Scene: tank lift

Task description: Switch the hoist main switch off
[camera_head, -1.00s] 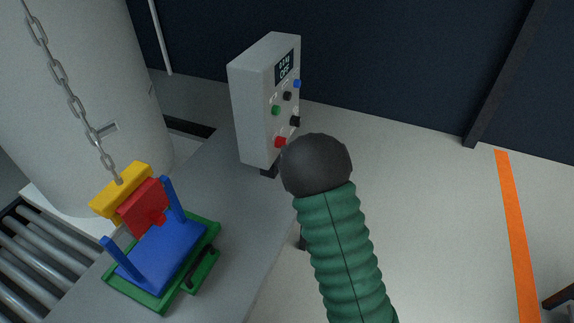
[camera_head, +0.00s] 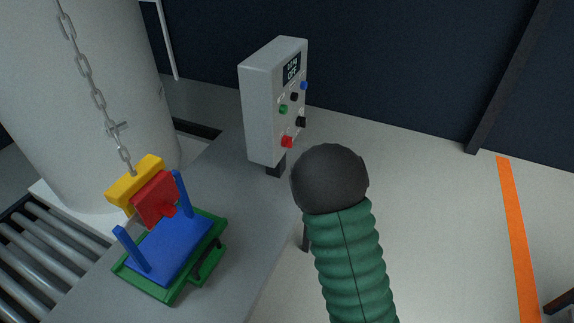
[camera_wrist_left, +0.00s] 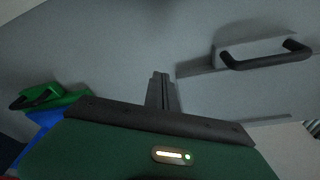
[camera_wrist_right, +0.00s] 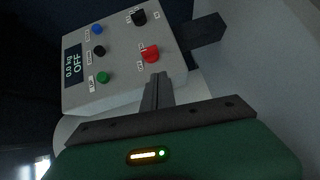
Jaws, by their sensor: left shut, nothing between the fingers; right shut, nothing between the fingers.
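The grey control box (camera_head: 262,115) stands on a short post at the table's edge, with its display (camera_head: 291,69) in the head view. In the right wrist view the display (camera_wrist_right: 73,67) reads 0.0 kg and OFF. That view shows a red knob (camera_wrist_right: 150,54), a large black knob (camera_wrist_right: 140,17), and green, black and blue buttons. Their labels are too small to read, so I cannot tell which is the main switch. My right gripper (camera_wrist_right: 158,80) is shut and empty, its tip just below the red knob in the picture; contact is unclear. My left gripper (camera_wrist_left: 160,80) is shut and empty.
A blue and green carrier (camera_head: 170,250) with a red block sits on the grey table (camera_head: 215,185), under a yellow piece on a chain (camera_head: 97,97). A white tank (camera_head: 75,110) stands behind, beside rollers (camera_head: 35,245). The left wrist view shows a black handle (camera_wrist_left: 268,60).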

